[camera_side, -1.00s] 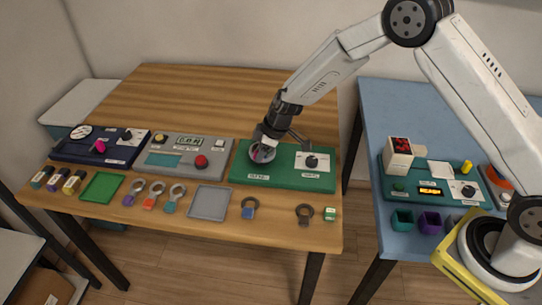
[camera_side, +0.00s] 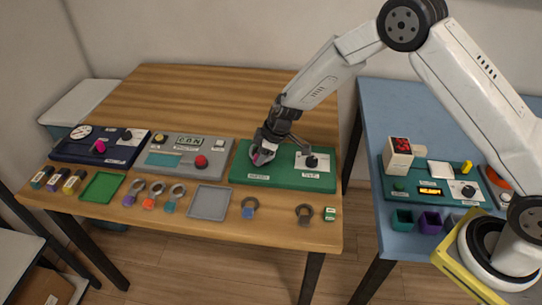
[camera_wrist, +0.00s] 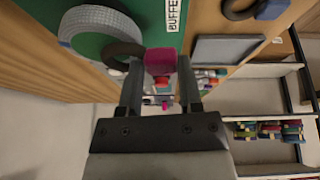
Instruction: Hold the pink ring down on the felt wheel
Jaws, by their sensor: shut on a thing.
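My gripper (camera_wrist: 160,72) is shut on the pink tab of the pink ring (camera_wrist: 161,60). The ring's dark round part (camera_wrist: 123,50) sticks out to the left of the fingers in the wrist view. It overlaps the edge of the grey felt wheel (camera_wrist: 72,22); I cannot tell whether they touch. The wheel is on the green buffer station (camera_wrist: 140,12). In the side view my gripper (camera_side: 262,155) is low over the left part of the green station (camera_side: 238,172) and largely hides the wheel.
A black knob (camera_side: 311,161) stands right of the wheel on the same station. A grey tray (camera_side: 209,199) and a blue-tabbed ring (camera_side: 249,208) lie in front. The grey panel with a red button (camera_side: 201,161) is to the left. The wooden table behind is clear.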

